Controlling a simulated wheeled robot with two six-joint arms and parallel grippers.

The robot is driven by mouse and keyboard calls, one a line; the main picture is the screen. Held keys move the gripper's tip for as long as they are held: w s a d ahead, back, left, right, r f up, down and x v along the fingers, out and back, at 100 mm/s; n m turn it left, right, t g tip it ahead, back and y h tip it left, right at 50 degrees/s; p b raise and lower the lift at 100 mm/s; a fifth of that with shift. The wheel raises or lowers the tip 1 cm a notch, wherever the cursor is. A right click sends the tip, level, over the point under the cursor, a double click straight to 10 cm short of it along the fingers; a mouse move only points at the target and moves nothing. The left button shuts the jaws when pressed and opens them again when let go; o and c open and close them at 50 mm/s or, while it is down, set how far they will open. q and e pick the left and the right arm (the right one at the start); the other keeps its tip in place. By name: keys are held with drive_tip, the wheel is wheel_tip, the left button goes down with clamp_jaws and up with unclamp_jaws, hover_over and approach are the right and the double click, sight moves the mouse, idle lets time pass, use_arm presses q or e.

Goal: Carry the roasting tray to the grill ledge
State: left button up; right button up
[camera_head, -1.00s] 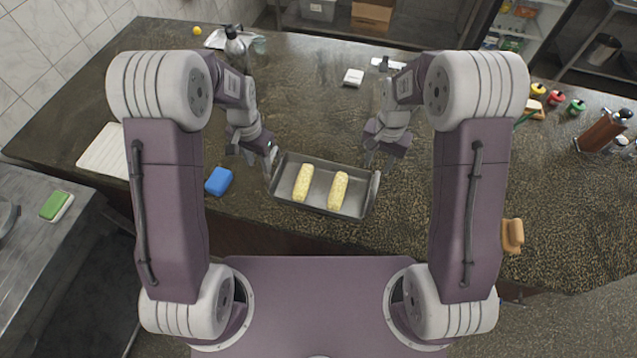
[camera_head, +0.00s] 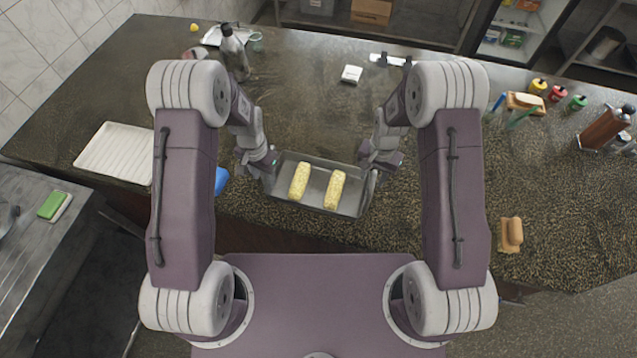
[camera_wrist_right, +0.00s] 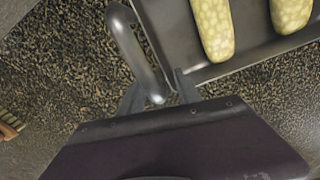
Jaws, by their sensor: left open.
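The dark metal roasting tray (camera_head: 318,206) lies on the speckled counter in front of me, with two pale yellow corn-like pieces in it. My left gripper (camera_head: 268,177) is open at the tray's left end; my arm partly hides that handle. My right gripper (camera_head: 372,171) is at the tray's right end. In the right wrist view, the tray (camera_wrist_right: 165,45) has a looped metal handle (camera_wrist_right: 138,50), and the handle's bar passes between the open fingers of my right gripper (camera_wrist_right: 160,95), with gaps beside it. I cannot make out a grill ledge.
A white ribbed board (camera_head: 115,152) and a blue block (camera_head: 221,181) lie to the left. A bottle (camera_head: 233,50) and a white box (camera_head: 351,74) stand behind. A brush (camera_head: 511,234) lies at right. The counter between tray and brush is clear.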

use_arm(q)
drive_tip(key=shift+a, duration=0.1)
clamp_jaws()
use_arm(e)
drive_tip(key=shift+s+a, duration=0.1)
clamp_jaws()
use_arm(q)
drive_tip(key=shift+r, duration=0.1)
use_arm(e)
drive_tip(key=shift+a+r, duration=0.1)
drive_tip(key=shift+a, duration=0.05)
idle(0.6)
